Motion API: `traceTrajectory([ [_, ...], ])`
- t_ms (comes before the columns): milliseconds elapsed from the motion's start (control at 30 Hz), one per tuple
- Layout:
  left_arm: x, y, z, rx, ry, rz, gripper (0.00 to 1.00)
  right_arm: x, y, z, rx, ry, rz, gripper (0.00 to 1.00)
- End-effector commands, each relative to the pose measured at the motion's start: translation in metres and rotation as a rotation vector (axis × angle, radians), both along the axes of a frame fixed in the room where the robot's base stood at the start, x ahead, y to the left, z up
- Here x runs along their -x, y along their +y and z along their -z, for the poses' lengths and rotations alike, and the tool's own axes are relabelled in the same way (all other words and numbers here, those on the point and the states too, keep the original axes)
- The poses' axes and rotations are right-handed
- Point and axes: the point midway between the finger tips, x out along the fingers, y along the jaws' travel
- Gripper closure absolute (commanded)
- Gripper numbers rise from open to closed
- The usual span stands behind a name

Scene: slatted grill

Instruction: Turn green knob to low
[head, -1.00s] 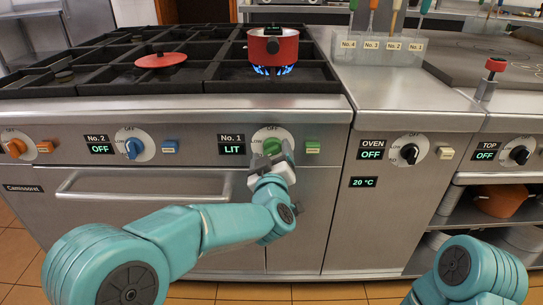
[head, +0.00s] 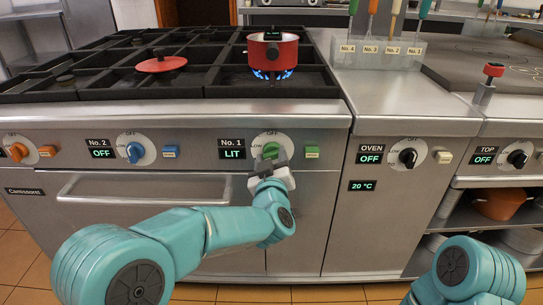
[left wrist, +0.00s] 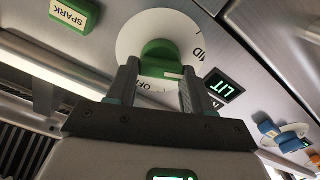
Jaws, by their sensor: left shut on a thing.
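The green knob (head: 270,150) sits on a white dial on the stove's front panel, beside the No. 1 display (head: 232,147), which reads LIT. In the left wrist view the green knob (left wrist: 160,60) lies between the two fingers, with a white mark on it. My left gripper (head: 268,164) is shut on the knob from the front; its fingers (left wrist: 158,85) also show in the left wrist view. They hide part of the dial. The right gripper is out of view; only part of my right arm shows at the lower right.
A red pot (head: 272,48) stands over blue flames on the burner. A green button (head: 312,152) is just right of the dial. The blue knob (head: 134,152) and black oven knob (head: 408,157) are farther off. An oven handle (head: 145,188) runs below.

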Motion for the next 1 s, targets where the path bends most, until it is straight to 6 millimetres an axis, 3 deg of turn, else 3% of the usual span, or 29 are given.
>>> traceTrajectory([
  [500,0.000,-0.002,-0.004,-0.394,0.000,-0.001,0.79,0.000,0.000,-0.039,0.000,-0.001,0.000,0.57],
  [1000,0.000,-0.002,-0.001,-0.567,-0.002,-0.002,0.79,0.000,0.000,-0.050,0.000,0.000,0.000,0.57],
])
